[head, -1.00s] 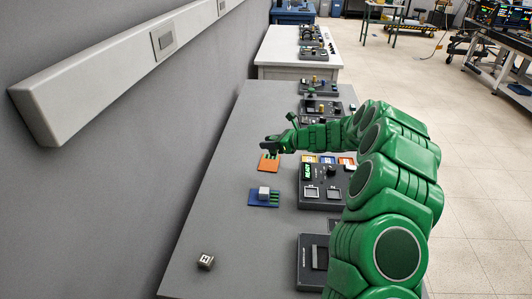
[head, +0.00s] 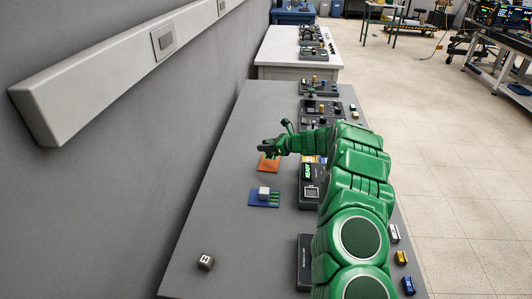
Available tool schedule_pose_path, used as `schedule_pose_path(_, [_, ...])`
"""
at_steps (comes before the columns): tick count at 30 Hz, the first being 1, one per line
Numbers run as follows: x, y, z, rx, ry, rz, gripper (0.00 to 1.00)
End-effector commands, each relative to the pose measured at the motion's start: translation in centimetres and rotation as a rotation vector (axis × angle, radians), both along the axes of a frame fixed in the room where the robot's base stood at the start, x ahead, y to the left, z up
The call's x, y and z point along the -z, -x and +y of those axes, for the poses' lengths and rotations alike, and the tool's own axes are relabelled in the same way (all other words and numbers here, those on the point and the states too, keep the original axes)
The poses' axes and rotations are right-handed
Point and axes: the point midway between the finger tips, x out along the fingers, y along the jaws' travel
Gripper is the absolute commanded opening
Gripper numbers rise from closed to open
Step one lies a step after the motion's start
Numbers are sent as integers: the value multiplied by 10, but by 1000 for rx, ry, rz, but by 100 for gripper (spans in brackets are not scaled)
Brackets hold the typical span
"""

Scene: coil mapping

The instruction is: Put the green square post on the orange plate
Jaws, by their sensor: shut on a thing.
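The orange plate (head: 265,166) lies on the grey bench, left of the dark control panel. My gripper (head: 265,149) is at the far edge of the plate in the picture, reaching in from the right and partly covering it. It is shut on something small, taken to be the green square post. The post cannot be made out apart from my green gripper and wrist. I cannot tell whether it touches the plate.
A blue plate (head: 256,201) with a pale cube (head: 264,193) lies nearer. A grey marked cube (head: 205,262) sits at the near left. Dark panels (head: 310,196) line the right, partly behind my arm. The bench's left side (head: 225,170) is clear.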

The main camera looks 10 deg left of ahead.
Motion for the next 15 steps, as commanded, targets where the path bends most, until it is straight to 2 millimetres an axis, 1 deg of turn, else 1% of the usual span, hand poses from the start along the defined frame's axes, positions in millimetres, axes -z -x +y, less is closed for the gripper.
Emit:
schedule_pose_path(8, [8,-4,1,-1,0,2,1])
schedule_pose_path(12, [26,-4,1,-1,1,4,1])
schedule_pose_path(15, [35,-5,1,0,1,1,1])
